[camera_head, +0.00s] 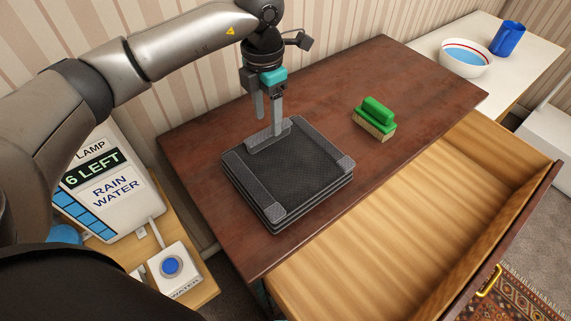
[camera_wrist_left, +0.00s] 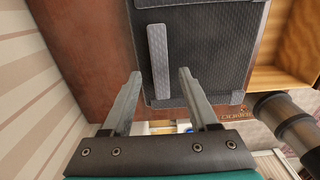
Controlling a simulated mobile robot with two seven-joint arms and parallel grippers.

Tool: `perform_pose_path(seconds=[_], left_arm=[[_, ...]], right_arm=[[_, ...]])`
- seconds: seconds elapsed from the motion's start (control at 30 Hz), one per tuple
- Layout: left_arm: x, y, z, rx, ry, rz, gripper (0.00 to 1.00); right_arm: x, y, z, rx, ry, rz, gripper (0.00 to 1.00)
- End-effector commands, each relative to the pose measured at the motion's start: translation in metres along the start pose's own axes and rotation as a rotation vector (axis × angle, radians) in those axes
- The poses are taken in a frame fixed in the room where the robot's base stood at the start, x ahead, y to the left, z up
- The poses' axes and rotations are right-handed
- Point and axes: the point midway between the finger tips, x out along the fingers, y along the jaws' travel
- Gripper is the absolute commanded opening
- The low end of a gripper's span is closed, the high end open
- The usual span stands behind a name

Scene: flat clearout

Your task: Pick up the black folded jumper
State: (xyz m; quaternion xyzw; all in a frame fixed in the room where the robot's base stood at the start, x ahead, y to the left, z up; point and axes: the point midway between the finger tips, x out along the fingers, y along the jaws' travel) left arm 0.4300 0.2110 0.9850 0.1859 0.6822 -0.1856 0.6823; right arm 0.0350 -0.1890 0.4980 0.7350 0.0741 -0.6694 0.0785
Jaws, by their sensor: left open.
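The black folded jumper (camera_head: 290,172) lies as a flat, layered stack on the brown dresser top, with lighter grey bands on its upper face. It also shows in the left wrist view (camera_wrist_left: 212,62), with a grey raised strip along it. My left gripper (camera_head: 268,122) is open and points down at the jumper's far-left edge. In the left wrist view its two fingers (camera_wrist_left: 158,85) stand apart, with the near end of the grey strip between and beyond their tips. Nothing is held. I cannot tell whether a finger touches the cloth. My right gripper is not in view.
A green-handled brush (camera_head: 375,116) stands on the dresser top (camera_head: 420,85) right of the jumper. The wooden drawer (camera_head: 390,230) in front is open and looks empty. A bowl (camera_head: 466,57) and blue jug (camera_head: 508,38) stand on a white surface. A button box (camera_head: 170,265) is at left.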

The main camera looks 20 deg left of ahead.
Motion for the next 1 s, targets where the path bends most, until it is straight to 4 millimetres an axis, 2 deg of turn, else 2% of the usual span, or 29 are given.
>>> perform_pose_path(seconds=[0.1,0.2,0.47,1.0], left_arm=[[0.021,-0.001,0.000,-0.001,0.004,-0.003,0.60],[0.034,-0.001,0.000,0.000,0.002,-0.002,0.60],[0.036,-0.001,0.001,0.001,-0.001,-0.001,0.59],[0.036,-0.001,0.001,0.001,-0.001,-0.001,0.00]], right_arm=[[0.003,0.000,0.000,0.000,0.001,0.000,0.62],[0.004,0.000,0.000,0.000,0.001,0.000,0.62],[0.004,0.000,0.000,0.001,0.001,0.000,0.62],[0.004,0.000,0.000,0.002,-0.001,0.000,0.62]])
